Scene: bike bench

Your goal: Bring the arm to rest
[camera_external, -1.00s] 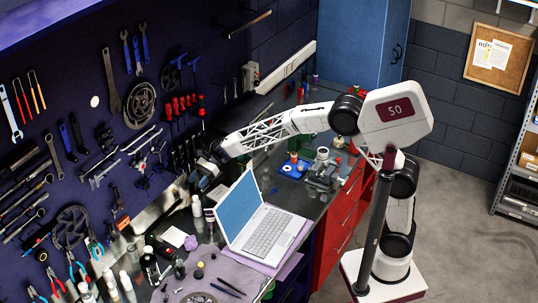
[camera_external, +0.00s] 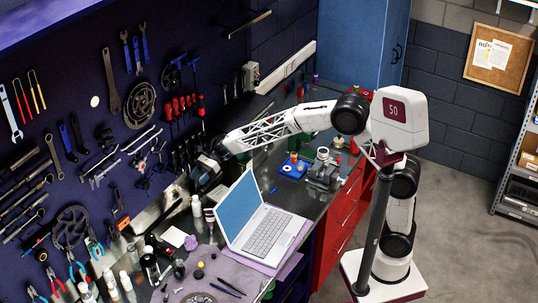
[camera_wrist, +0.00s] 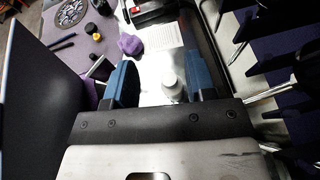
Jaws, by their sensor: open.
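My gripper (camera_external: 203,172) is at the back of the bench, close to the tool wall and behind the open laptop (camera_external: 265,228). In the wrist view my gripper (camera_wrist: 162,85) has its two blue fingers apart.
The tool wall (camera_external: 80,110) is close to my gripper. A purple lump (camera_wrist: 131,44) and a white paper (camera_wrist: 160,36) lie on the bench. A vise (camera_external: 322,174) and a blue tray (camera_external: 293,169) stand right of the laptop. Floor at right is free.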

